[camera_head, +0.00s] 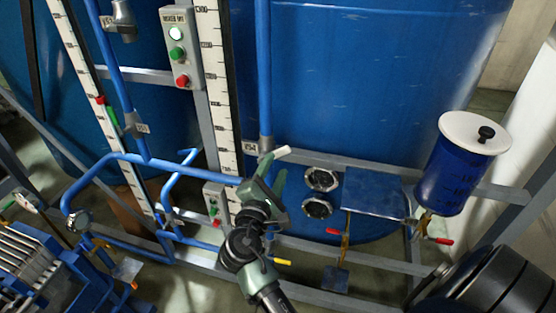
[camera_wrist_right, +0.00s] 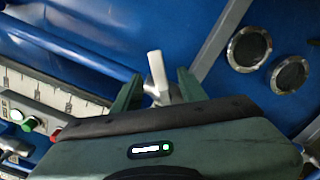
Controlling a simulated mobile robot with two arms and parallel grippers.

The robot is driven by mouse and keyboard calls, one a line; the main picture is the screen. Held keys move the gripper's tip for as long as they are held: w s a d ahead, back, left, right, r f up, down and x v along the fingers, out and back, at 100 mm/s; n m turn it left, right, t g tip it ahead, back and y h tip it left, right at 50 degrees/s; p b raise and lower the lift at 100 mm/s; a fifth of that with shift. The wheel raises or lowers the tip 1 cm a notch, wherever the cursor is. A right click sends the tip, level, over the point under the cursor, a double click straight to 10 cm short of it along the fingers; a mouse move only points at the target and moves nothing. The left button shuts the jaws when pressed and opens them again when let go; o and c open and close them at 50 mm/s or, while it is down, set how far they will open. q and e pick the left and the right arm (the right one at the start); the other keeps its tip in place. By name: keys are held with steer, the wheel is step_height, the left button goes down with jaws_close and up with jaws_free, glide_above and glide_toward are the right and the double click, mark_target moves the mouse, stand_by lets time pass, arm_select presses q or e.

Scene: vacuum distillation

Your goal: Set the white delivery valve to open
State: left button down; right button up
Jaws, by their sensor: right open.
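The white delivery valve has a white lever handle (camera_head: 268,156), at the lower end of a vertical blue pipe in the head view. In the right wrist view the white lever (camera_wrist_right: 157,70) stands up between the two green fingers, with a grey valve body partly hidden below it. My right gripper (camera_head: 272,174) is open at the valve, its fingers apart on either side of the lever. It also shows in the right wrist view (camera_wrist_right: 160,88). I cannot tell whether a finger touches the valve. My left gripper is not in view.
A large blue tank (camera_head: 370,80) stands behind, with two round ports (camera_head: 320,179) right of the gripper. A white scale (camera_head: 216,80) and button boxes (camera_head: 181,48) stand left. Blue pipes and a grey frame (camera_head: 390,262) surround the area. A blue vessel with white lid (camera_head: 474,133) is right.

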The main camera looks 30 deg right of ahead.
steer(key=shift+s+a, duration=0.15)
steer(key=shift+a, duration=0.1)
steer(key=shift+c, duration=0.3)
